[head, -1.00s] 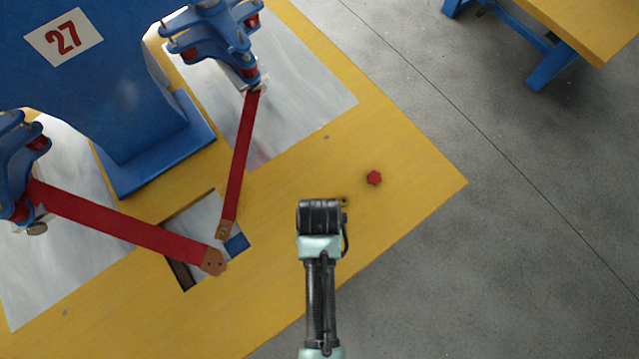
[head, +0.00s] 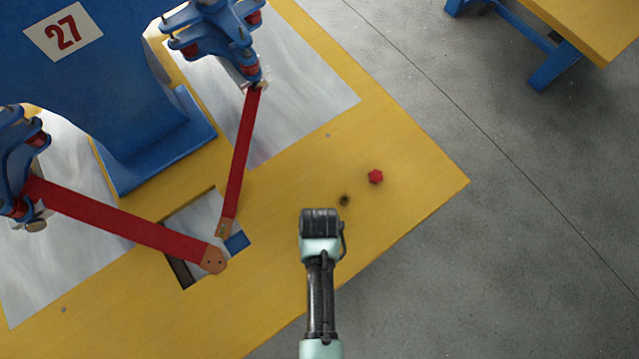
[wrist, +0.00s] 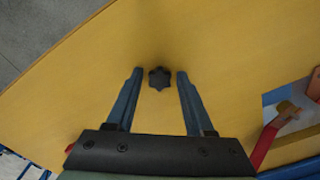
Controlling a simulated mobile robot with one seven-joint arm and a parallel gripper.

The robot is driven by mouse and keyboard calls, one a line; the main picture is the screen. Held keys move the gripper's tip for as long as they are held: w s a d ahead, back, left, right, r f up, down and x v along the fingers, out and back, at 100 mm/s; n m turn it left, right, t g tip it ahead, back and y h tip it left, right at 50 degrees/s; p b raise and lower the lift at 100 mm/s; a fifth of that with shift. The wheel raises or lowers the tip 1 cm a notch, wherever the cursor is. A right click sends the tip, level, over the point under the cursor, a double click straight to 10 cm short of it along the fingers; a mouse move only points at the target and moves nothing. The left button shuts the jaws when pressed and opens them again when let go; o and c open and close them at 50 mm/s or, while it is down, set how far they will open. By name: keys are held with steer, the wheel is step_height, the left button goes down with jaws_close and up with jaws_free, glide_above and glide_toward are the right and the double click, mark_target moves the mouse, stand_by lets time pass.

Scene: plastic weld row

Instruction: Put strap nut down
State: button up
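A small dark, star-shaped nut (head: 344,200) lies on the yellow tabletop (head: 420,170), just right of my wrist in the head view. In the wrist view the nut (wrist: 159,78) sits between the fingertips of my gripper (wrist: 160,73), with a gap on both sides. The blue fingers are apart and hold nothing. A red nut-shaped piece (head: 375,177) lies up and right of the dark nut. In the head view my fingers are hidden behind my wrist.
Two red straps (head: 120,222) (head: 241,160) reach from blue clamps to a cutout (head: 205,215) on the left. A blue stand marked 27 (head: 64,36) is at upper left. The table's right edge borders grey floor. Another yellow table (head: 590,25) is at upper right.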

steer(key=shift+o, duration=0.8)
step_height(320, 180, up, 12)
steer(key=p, duration=0.1)
steer(key=w+r+t, duration=0.7)
steer(key=w+r, duration=0.4)
steer(key=r, duration=0.5)
steer(key=w+r+t, duration=0.6)
steer(key=w+r, duration=0.6)
steer(key=r, duration=0.3)
steer(key=s+r+t, duration=0.3)
steer(key=r+t, duration=0.2)
steer(key=r, duration=1.1)
steer(key=s+r+t, duration=0.3)
steer(key=r+t, duration=0.2)
steer(key=r, duration=1.1)
steer(key=s+r+t, duration=0.4)
steer(key=s+r, duration=0.3)
steer(key=r, duration=0.1)
steer(key=shift+r+m, duration=0.3)
steer(key=shift+s, duration=0.1)
